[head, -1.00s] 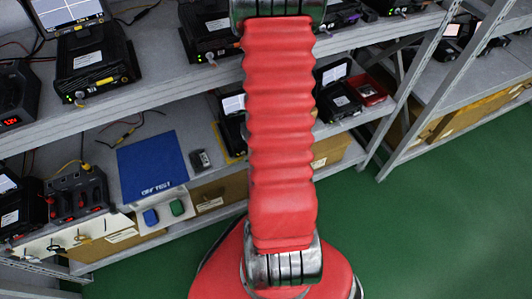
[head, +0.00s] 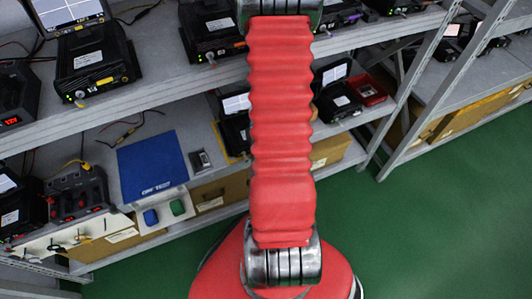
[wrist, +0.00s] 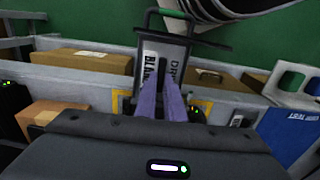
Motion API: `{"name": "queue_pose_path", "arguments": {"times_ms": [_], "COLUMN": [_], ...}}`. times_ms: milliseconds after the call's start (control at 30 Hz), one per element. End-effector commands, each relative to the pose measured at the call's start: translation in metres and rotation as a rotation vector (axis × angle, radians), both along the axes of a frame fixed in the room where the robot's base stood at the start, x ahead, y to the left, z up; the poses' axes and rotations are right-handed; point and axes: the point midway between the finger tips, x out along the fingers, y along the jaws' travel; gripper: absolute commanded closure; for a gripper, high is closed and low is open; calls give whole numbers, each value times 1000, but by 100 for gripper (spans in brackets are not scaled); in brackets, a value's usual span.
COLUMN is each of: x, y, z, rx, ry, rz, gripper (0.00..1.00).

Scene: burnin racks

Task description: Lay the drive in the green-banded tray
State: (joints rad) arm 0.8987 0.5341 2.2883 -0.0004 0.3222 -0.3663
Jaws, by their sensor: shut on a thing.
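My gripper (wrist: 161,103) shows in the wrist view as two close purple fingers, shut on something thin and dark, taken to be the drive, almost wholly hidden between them. Beyond the fingers is a black-framed piece (wrist: 180,30) with a handle-like top and pale lettered strips, the letters partly covered. I cannot tell whether the fingers touch it. Yellow markings (wrist: 203,106) lie on both sides of the fingers. In the head view my red arm hides the gripper and the drive.
In the head view a blue mat (head: 152,166) lies on the lower shelf, with a small dark device (head: 200,161) beside it. A black unit (head: 236,122) stands partly behind my arm. A red tray (head: 369,90) lies farther right. Cardboard boxes (wrist: 95,61) show in the wrist view.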

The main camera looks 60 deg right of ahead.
Motion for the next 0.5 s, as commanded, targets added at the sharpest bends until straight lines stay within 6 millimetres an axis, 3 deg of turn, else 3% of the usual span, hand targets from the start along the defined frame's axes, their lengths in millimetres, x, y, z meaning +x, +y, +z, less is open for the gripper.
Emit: {"name": "queue_pose_path", "arguments": {"times_ms": [133, 167, 200, 400, 500], "x": [0, 0, 0, 1, 1], "y": [0, 0, 0, 0, 0], "z": [0, 0, 0, 0, 1], "rx": [-1, -1, -1, -2, -2], "ry": [-1, -1, -2, -1, -1], "rz": [0, 0, 0, 0, 0], "gripper": [100, 89, 86, 72, 72]}}
